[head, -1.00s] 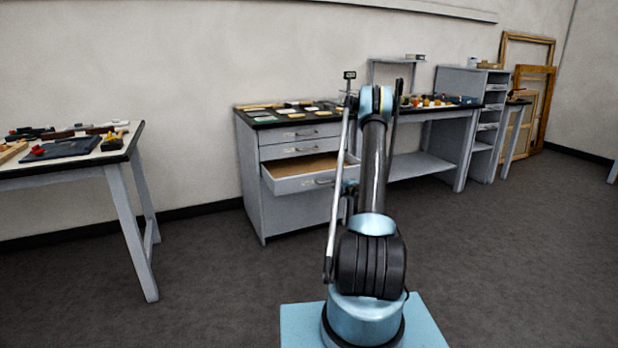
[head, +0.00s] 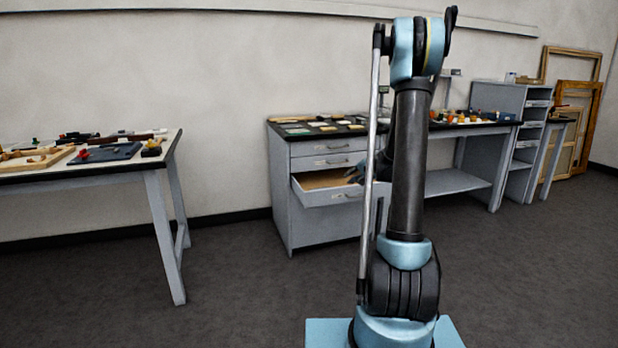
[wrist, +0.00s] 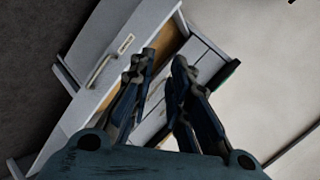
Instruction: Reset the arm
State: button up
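My arm stands raised and nearly upright in the head view, its elbow near the top of the picture. My gripper (wrist: 164,60) shows in the wrist view with its two dark fingers apart and nothing between the tips. In the head view, part of the gripper (head: 354,173) shows behind the arm, near the open drawer (head: 330,196) of a grey cabinet (head: 283,190). The drawer front (wrist: 112,50) also shows in the wrist view, beyond the fingers. I cannot tell whether they touch it. The arm hides part of the cabinet.
A worktable (head: 160,165) with a dark board (head: 105,152) and tools stands at the left. A workbench (head: 455,180) with small coloured items and a shelf unit (head: 508,105) stand to the right. Frames (head: 578,130) lean at the far right. Open floor lies between the worktable and cabinet.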

jog(key=s+a+r+n+g+h, duration=0.1)
jog(key=s+a+r+n+g, duration=0.15)
jog(key=s, duration=1.15)
jog(key=s+a+r+n+g+h, duration=0.1)
jog(key=s+a+r+n+g, duration=0.15)
jog(key=s, duration=1.05)
jog(key=s+d+f+n+g+h, duration=0.1)
jog(key=s+d+f+h, duration=0.1)
jog(key=s, duration=1)
jog(key=s+d+f+n+g+h, duration=0.1)
jog(key=s+d+f, duration=0.2)
jog(key=s, duration=1)
notch_tip(320, 180, down, 2)
jog(key=shift+s+f+n+g+h, duration=0.2)
jog(key=shift+n+g+h, duration=0.1)
jog(key=shift+n+h, duration=0.1)
jog(key=shift+w+f, duration=0.2)
jog(key=shift+w, duration=0.25)
